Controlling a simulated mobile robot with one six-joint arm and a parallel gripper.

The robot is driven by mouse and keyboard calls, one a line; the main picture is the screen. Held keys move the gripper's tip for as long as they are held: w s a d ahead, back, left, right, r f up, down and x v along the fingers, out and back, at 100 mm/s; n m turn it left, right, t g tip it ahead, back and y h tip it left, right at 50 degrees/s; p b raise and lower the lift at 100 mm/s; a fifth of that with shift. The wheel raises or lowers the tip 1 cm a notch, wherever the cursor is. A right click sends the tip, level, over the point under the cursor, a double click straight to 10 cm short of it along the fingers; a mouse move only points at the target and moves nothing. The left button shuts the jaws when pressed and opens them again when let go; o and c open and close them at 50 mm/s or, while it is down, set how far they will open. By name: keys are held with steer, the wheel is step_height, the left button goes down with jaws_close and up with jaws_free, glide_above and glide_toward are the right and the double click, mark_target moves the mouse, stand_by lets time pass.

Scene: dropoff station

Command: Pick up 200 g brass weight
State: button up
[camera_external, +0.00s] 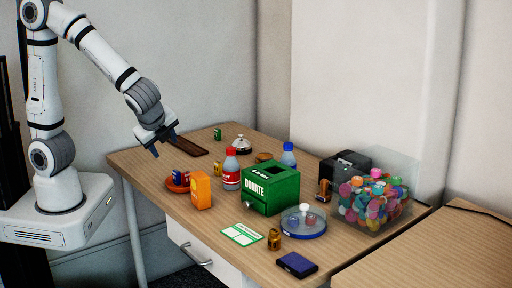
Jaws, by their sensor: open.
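My gripper (165,150) is open and empty, pointing down above the far left part of the table. A small brass-coloured cylinder with a narrower top (274,240) stands near the front edge, right of a green-and-white card. It looks like a brass weight, but no marking is readable. Another brownish-gold upright piece (324,190) stands by the black box, and a small yellowish item (217,169) stands left of the red-labelled bottle. I cannot tell which is the 200 g weight. My gripper is far from the front cylinder and apart from all of these.
A green donation box (271,190) stands mid-table. Around it are a red-labelled bottle (232,170), an orange box (201,191), a lidded round dish (303,222) and a clear bin of colourful caps (374,207). A dark blue block (297,265) lies at the front edge.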

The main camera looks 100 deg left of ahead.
mark_target(273, 227)
steer(key=w+d+f+m+t+y+b, duration=0.1)
steer(key=w+d+f+m+t+b, duration=0.1)
steer(key=w+d+f+m+t, duration=0.1)
steer(key=w+d+f+m+t+y+b, duration=0.2)
steer(key=w+d+f+m+t, duration=0.1)
steer(key=w+m, duration=0.4)
steer(key=w+d+f+m+t+y+b, duration=0.2)
steer(key=w+d+f+m+t, duration=0.2)
steer(key=w, duration=0.6)
steer(key=shift+w+d+f+m, duration=0.15)
steer(key=shift+f+m, duration=0.1)
steer(key=shift+f, duration=0.3)
steer(key=shift+d+f+m, duration=0.1)
steer(key=shift+f+m, duration=0.15)
steer(key=shift+f, duration=0.25)
steer(key=w+d+f+m+t, duration=0.1)
steer(key=d+m, duration=0.1)
steer(key=w+d+f+m+t+h+b, duration=0.1)
steer(key=w+d+f+t, duration=0.1)
steer(key=d, duration=0.1)
steer(key=w+d+f+m+t+h, duration=0.1)
steer(key=d+m, duration=0.1)
steer(key=d, duration=0.1)
steer(key=shift+w+f+m+t+b, duration=0.15)
steer(key=shift+f+m+t+b, duration=0.15)
steer(key=shift+f+t+b, duration=0.1)
steer(key=shift+w, duration=0.25)
steer(key=x, duration=0.7)
steer(key=shift+a+r, duration=0.15)
steer(key=shift+c, duration=0.2)
